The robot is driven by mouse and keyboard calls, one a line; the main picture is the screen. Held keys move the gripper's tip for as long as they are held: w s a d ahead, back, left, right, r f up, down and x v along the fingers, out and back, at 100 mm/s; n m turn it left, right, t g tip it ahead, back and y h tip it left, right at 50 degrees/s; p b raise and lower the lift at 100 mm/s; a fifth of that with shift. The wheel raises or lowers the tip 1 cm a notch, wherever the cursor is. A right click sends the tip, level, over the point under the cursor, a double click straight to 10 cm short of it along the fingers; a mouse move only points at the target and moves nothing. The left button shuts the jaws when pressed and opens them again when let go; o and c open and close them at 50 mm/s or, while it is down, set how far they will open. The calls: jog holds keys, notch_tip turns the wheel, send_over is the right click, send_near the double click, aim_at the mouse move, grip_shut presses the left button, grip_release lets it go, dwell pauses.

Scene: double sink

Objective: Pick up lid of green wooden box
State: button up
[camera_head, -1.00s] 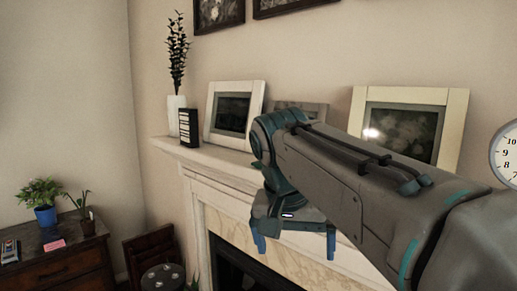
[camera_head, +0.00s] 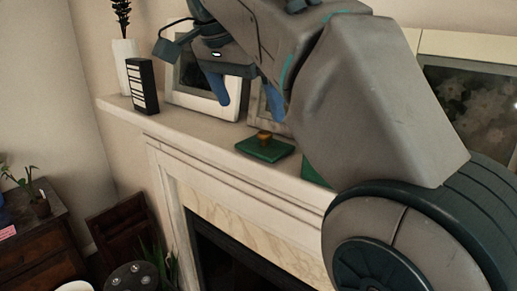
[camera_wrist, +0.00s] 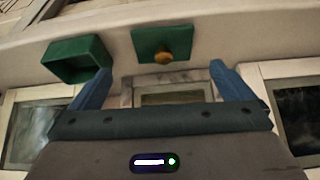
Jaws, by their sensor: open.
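The green lid (camera_head: 265,148) with an orange-brown knob lies flat on the mantel in the head view, apart from its box. It also shows in the wrist view (camera_wrist: 147,36), knob toward the camera. The green box (camera_wrist: 78,62) stands open and empty beside it in the wrist view; in the head view only a bit of the box (camera_head: 312,172) shows past my arm. My gripper (camera_head: 252,98) is open and empty above the mantel, with its blue fingers apart. In the wrist view my gripper (camera_wrist: 152,84) shows the lid beyond and between its fingertips, not touched.
Picture frames (camera_head: 208,92) lean on the wall behind the lid. A black-and-white block (camera_head: 142,86) and a white vase (camera_head: 126,62) stand at the mantel's left. The mantel (camera_head: 200,130) is clear left of the lid. A dresser (camera_head: 40,240) stands below left.

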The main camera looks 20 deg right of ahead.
aim_at(260, 135)
jog(key=x, duration=0.3)
jog(key=shift+w+d, duration=0.1)
jog(key=shift+d, duration=0.2)
jog(key=shift+f, duration=0.55)
jog(key=shift+w+x, duration=0.15)
jog(key=shift+x, duration=1.2)
jog(key=shift+w+x, duration=0.15)
jog(key=shift+x, duration=1.25)
jog(key=shift+d+r, duration=0.1)
jog(key=c, duration=0.8)
